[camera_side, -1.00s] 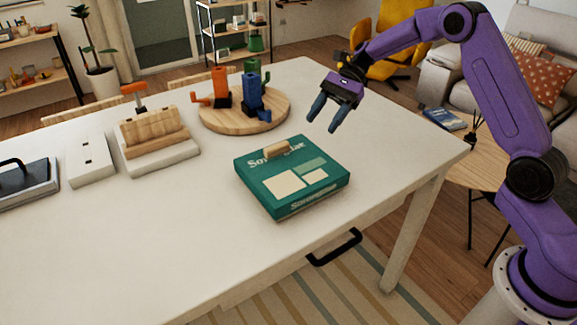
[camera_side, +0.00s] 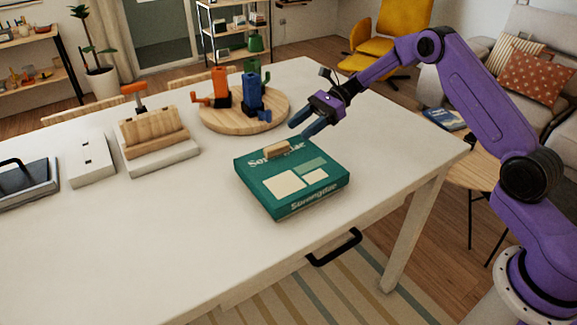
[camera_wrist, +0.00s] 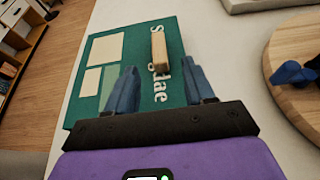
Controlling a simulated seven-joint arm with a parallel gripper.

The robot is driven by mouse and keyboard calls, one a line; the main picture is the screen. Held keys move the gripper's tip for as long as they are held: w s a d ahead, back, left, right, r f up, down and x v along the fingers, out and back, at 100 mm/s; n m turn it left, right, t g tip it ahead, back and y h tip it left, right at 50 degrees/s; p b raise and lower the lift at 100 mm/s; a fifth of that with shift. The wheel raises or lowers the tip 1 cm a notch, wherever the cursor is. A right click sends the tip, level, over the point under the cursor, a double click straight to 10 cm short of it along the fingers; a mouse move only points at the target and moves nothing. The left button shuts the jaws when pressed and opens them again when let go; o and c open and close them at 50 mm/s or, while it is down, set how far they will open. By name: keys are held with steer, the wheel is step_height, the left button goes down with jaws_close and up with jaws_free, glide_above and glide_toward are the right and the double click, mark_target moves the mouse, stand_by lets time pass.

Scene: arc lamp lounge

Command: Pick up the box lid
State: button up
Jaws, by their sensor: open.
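A green box with a printed lid (camera_side: 305,178) sits closed on the white table, with pale rectangles and lettering on top. A tan block-shaped handle (camera_side: 277,149) stands on the lid near its far edge. In the wrist view the lid (camera_wrist: 112,64) and its handle (camera_wrist: 159,54) show ahead of my fingers. My gripper (camera_side: 302,128) is open and empty, above and to the right of the handle, apart from it. In the wrist view my gripper (camera_wrist: 160,90) has its two blue fingers spread, with the handle beyond the gap between them.
A round wooden board (camera_side: 222,122) with orange and blue mug-like pieces stands behind the box. A wooden block stand (camera_side: 153,130), a white slab with slots (camera_side: 92,161) and a dark-topped case (camera_side: 25,185) lie to the left. The table (camera_side: 150,235) in front is clear.

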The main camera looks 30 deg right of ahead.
mark_target(279, 144)
steer(key=shift+x, duration=3.8)
jaws_close()
